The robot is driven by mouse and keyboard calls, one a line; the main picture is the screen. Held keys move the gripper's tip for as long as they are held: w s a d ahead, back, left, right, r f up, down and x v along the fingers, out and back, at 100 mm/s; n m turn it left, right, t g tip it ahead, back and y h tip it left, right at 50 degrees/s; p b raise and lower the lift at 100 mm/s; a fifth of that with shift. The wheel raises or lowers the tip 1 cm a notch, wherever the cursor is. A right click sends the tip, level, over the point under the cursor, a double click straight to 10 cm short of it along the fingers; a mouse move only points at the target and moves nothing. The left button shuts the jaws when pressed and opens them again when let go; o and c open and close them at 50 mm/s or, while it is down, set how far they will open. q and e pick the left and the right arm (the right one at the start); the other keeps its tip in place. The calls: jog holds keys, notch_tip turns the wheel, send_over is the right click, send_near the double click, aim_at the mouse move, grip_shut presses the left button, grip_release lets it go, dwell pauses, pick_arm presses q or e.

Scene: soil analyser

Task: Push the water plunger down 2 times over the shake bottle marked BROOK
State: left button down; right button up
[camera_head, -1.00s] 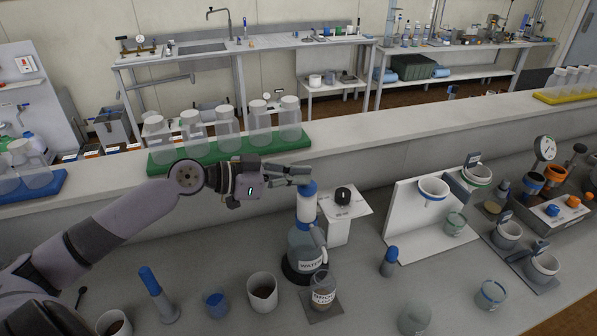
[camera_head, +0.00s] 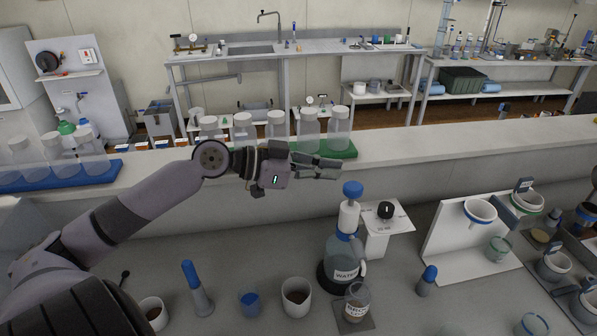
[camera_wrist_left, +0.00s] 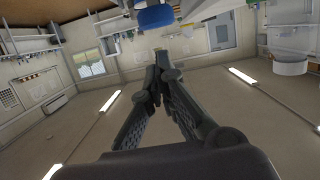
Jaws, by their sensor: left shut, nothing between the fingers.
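The water bottle (camera_head: 345,262), marked WATER, stands on the bench in the head view with a white pump neck and a blue plunger top (camera_head: 352,188). The shake bottle (camera_head: 356,302) stands close in front of it on a dark square pad; its label is small but appears to read BROOK, and brown material shows inside. My left gripper (camera_head: 325,166) is shut and empty, above and to the left of the plunger top, apart from it in the picture. Its closed fingers (camera_wrist_left: 157,78) also show in the left wrist view. My right gripper is not in view.
A white box with a black knob (camera_head: 385,210) stands right of the bottle. Cups (camera_head: 296,296), a blue-handled tool (camera_head: 192,280) and a small blue-capped item (camera_head: 428,280) stand nearby. A green rack (camera_head: 345,152) of bottles is on the ledge behind my gripper.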

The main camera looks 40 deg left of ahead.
pick_arm(q)
jog(key=shift+b+v, duration=1.05)
jog(key=shift+v, duration=1.9)
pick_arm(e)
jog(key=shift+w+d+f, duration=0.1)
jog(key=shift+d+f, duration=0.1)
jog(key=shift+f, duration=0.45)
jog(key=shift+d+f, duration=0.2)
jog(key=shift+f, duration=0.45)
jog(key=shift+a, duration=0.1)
